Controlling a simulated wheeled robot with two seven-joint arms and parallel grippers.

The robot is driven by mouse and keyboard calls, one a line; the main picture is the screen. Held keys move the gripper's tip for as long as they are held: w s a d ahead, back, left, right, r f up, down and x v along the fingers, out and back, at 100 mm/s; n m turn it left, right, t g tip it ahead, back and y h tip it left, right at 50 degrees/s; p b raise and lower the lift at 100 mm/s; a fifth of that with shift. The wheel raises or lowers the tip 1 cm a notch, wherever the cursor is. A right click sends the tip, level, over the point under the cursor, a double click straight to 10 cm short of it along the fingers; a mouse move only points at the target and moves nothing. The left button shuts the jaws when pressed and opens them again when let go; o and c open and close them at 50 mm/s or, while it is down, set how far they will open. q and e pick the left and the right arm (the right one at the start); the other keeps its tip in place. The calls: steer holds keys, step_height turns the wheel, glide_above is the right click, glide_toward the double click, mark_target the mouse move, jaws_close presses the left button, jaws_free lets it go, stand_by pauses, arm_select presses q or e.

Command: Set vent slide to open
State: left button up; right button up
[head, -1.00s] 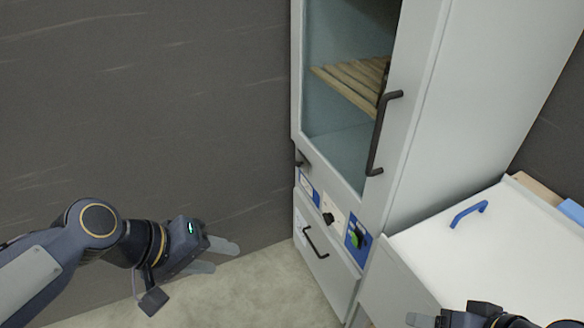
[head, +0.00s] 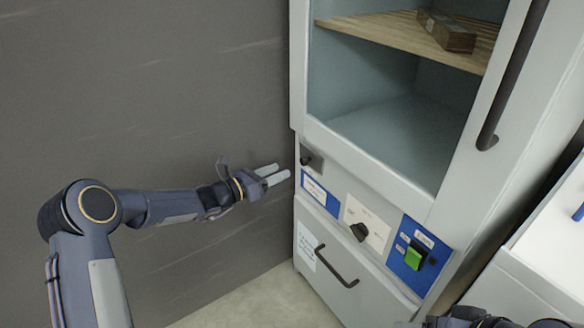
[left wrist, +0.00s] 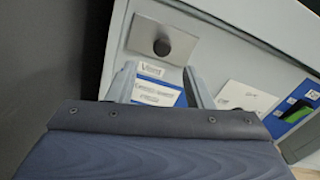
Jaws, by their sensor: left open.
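The vent slide is a dark round knob (head: 311,160) on a grey plate at the left end of the cabinet's control strip. In the left wrist view the knob (left wrist: 163,46) sits on its metal plate, above a small label that seems to read "Vent". My left gripper (head: 283,171) is open and empty, just left of the cabinet front, close to the knob but apparently apart from it. Its two fingers (left wrist: 159,78) show in the left wrist view below the knob, with the label between them. My right gripper (head: 455,321) is mostly cut off at the bottom edge.
The cabinet has a glass door with a long dark handle (head: 512,75) and a wooden shelf inside. A black rotary knob (head: 359,232) and a green switch (head: 414,258) lie right along the strip. A drawer handle (head: 336,266) juts out below. A dark wall stands left.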

mark_target(302, 162)
arm_select(q)
steer(key=b+x, duration=0.1)
steer(key=x, duration=0.6)
steer(key=shift+d+r, duration=0.1)
steer(key=shift+d, duration=0.1)
jaws_close()
